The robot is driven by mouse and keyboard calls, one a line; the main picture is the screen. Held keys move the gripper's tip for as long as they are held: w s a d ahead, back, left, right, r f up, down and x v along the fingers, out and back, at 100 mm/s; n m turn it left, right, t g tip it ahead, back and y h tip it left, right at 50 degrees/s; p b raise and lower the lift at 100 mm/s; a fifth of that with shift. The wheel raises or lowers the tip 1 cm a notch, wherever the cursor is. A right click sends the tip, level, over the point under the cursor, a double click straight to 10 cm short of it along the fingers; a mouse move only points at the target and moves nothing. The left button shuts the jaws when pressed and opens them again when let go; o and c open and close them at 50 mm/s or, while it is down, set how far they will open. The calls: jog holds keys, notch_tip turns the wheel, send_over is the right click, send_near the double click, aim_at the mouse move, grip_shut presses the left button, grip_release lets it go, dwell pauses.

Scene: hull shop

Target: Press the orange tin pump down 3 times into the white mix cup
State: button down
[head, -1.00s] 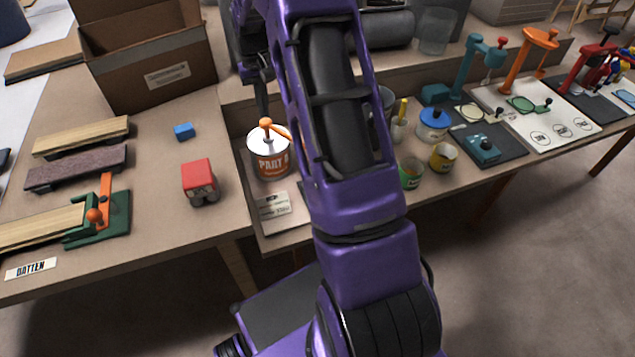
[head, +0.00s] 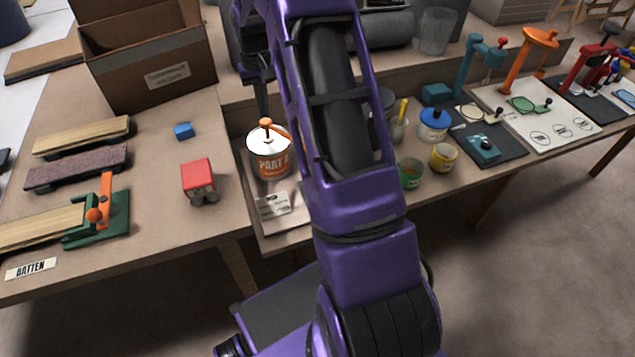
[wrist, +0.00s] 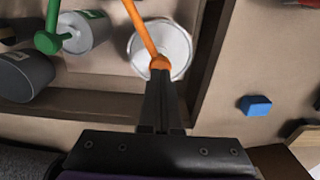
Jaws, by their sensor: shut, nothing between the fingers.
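The orange tin (head: 270,160) has a white lid and an orange pump (head: 266,123) on top, and stands on the bench just left of my arm. In the wrist view the pump head (wrist: 160,63) and its long orange spout show over the white lid (wrist: 178,45). My gripper (wrist: 161,75) is shut and empty, its fingertips at the pump head; whether they touch it I cannot tell. The white mix cup is not visible; my arm hides part of the bench.
A green pump (wrist: 47,42) on a grey-white tin stands beside the orange one in the wrist view, near a dark tin (wrist: 25,78). A cardboard box (head: 150,60) stands at back left.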

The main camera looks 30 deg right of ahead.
aim_at(265, 121)
jog(key=shift+f, duration=1.5)
jog(key=shift+r+p, duration=0.95)
jog(key=shift+r, duration=0.55)
jog(key=shift+f, duration=0.15)
jog(key=shift+f+b, duration=0.7)
jog(key=shift+f, duration=0.65)
jog(key=shift+r+p, duration=1)
jog(key=shift+r, duration=0.5)
